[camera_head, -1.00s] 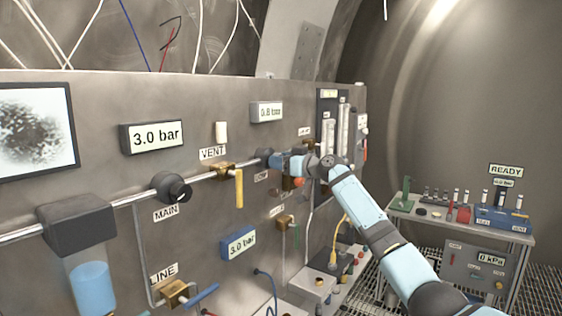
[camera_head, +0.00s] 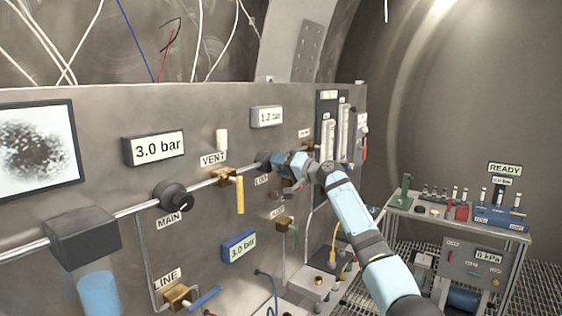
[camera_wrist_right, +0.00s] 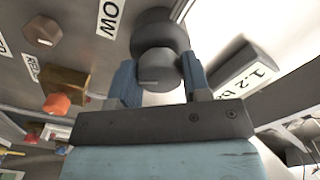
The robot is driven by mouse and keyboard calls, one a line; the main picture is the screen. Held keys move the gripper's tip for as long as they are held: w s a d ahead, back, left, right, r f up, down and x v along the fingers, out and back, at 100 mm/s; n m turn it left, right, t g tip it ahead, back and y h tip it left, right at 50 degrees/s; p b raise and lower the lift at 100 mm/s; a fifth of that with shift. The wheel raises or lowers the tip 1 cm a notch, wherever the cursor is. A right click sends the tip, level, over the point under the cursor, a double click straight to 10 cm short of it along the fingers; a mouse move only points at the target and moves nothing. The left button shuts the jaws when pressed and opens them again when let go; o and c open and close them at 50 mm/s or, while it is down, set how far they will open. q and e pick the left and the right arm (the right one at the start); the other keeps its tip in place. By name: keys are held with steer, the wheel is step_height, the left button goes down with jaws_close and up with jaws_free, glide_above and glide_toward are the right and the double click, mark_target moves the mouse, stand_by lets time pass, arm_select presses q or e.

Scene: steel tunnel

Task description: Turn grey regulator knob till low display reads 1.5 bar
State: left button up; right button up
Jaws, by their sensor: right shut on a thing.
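The grey regulator knob (camera_wrist_right: 158,70) sits on the panel beside the LOW label (camera_wrist_right: 110,14) in the right wrist view. My right gripper (camera_wrist_right: 160,85) is shut on it, one finger on each side. In the head view my right gripper (camera_head: 279,163) covers most of the knob's front; the dark regulator body (camera_head: 263,159) shows behind it. The low display (camera_head: 267,117) above it reads 1.2 bar; it also shows tilted in the right wrist view (camera_wrist_right: 258,76). My left gripper is not in view.
A MAIN regulator (camera_head: 172,196) and a brass VENT valve with a yellow lever (camera_head: 240,195) lie left along the pipe. Other displays read 3.0 bar (camera_head: 155,149). An orange knob (camera_wrist_right: 57,103) is close to my right gripper. A cart (camera_head: 460,225) stands at right.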

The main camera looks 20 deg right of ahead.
steer(key=m+p, duration=0.1)
steer(key=m, duration=0.2)
steer(key=shift+r+p, duration=0.1)
steer(key=shift+p, duration=0.25)
steer(key=shift+m, duration=0.5)
steer(key=o, duration=0.9)
steer(key=b+v, duration=0.2)
steer(key=v, duration=1.2)
steer(key=shift+b, duration=0.35)
